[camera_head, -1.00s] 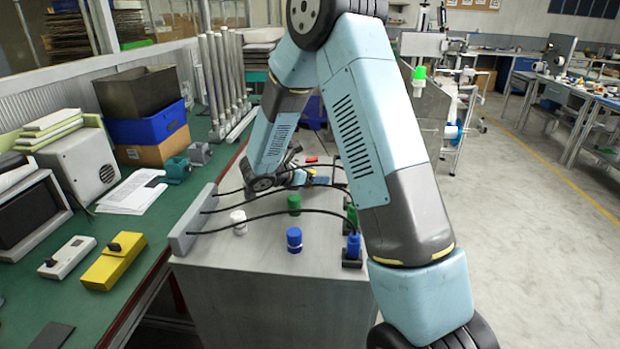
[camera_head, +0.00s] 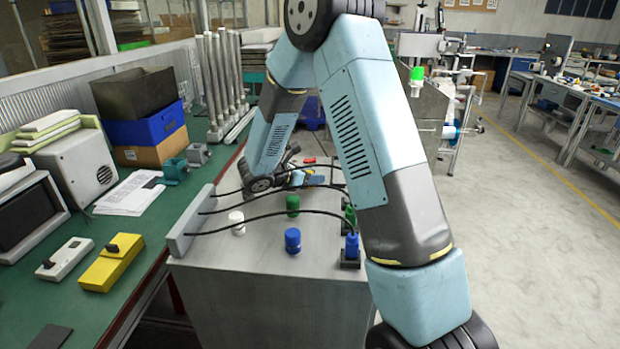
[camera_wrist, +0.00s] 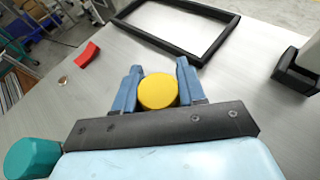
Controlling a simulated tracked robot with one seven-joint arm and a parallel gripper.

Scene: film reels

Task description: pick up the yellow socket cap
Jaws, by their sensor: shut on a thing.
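The yellow socket cap (camera_wrist: 157,91) shows as a round yellow top in the wrist view. It sits between the two blue fingers of my gripper (camera_wrist: 156,84), which are shut on it from both sides. In the head view my gripper (camera_head: 312,176) is low over the grey cabinet top, partly hidden behind my arm, and the cap is hard to make out there. Whether the cap still touches the surface I cannot tell.
Blue (camera_head: 292,240), green (camera_head: 293,205) and white (camera_head: 237,223) caps stand nearer on the cabinet top. Black cables arch from a grey block (camera_head: 190,222) to sockets on the right. A black frame (camera_wrist: 232,38), a red piece (camera_wrist: 87,56) and a teal cap (camera_wrist: 32,158) lie around my gripper.

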